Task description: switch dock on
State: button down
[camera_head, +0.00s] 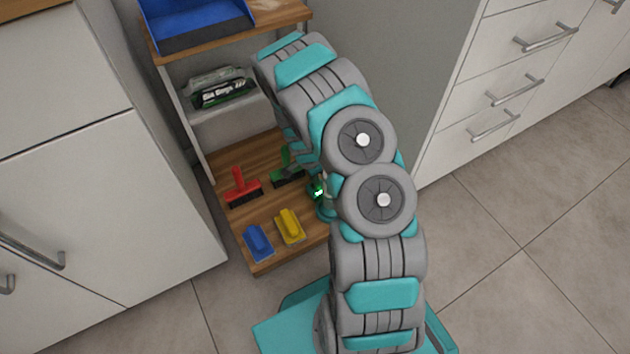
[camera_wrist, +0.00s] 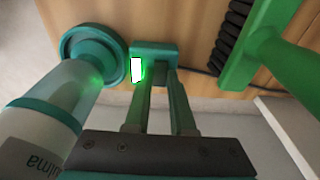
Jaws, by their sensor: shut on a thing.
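In the wrist view the dock shows as a round teal base (camera_wrist: 93,45) and a small teal block (camera_wrist: 155,48) beside it. A bright white-green light glows on the block's left side. A white and teal cylinder (camera_wrist: 62,88) rises from the round base, cut off at the left edge. My gripper (camera_wrist: 163,70) has its two slim teal fingers at the block and is shut on it; the exact contact is hard to see. In the head view the green light (camera_head: 318,191) shows by the shelf's right side, and my arm hides most of the dock.
On the lower wooden shelf (camera_head: 262,255) lie a red brush (camera_head: 240,190), a green brush (camera_head: 288,172), a yellow tool (camera_head: 290,226) and a blue tool (camera_head: 258,243). The green brush (camera_wrist: 275,48) is close right of my fingers. A dark cable (camera_wrist: 197,70) runs behind them.

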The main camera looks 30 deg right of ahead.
jog(key=c, duration=0.8)
grip_release()
jog(key=shift+o, duration=0.2)
notch_tip(320, 180, up, 8)
jog(key=a, duration=0.1)
jog(key=shift+f, duration=0.15)
jog(key=shift+a, duration=0.1)
notch_tip(320, 180, up, 11)
jog(key=n+p, duration=0.2)
jog(key=n, duration=0.1)
send_over(312, 187)
jog(key=s+a, duration=0.2)
jog(key=s+a+r+n+p, duration=0.1)
jog(key=s+a+r+n, duration=0.1)
jog(key=s+r, duration=0.35)
jog(key=s+a+r+n+p, duration=0.1)
jog(key=s+a+r+n, duration=0.15)
jog(key=r, duration=0.55)
jog(key=s+a+r+n+g+p, duration=0.1)
jog(key=s+a+r+n, duration=0.2)
jog(key=s, duration=0.8)
jog(key=s+a+r+n+y+p, duration=0.1)
jog(key=s+a+r+n+p, duration=0.1)
jog(key=s+a+r+n, duration=0.2)
jog(key=s+r+n, duration=0.3)
jog(key=s+r, duration=0.5)
jog(key=shift+a+r+g+y, duration=0.2)
jog(key=shift+g+y, duration=0.1)
jog(key=shift+g, duration=0.1)
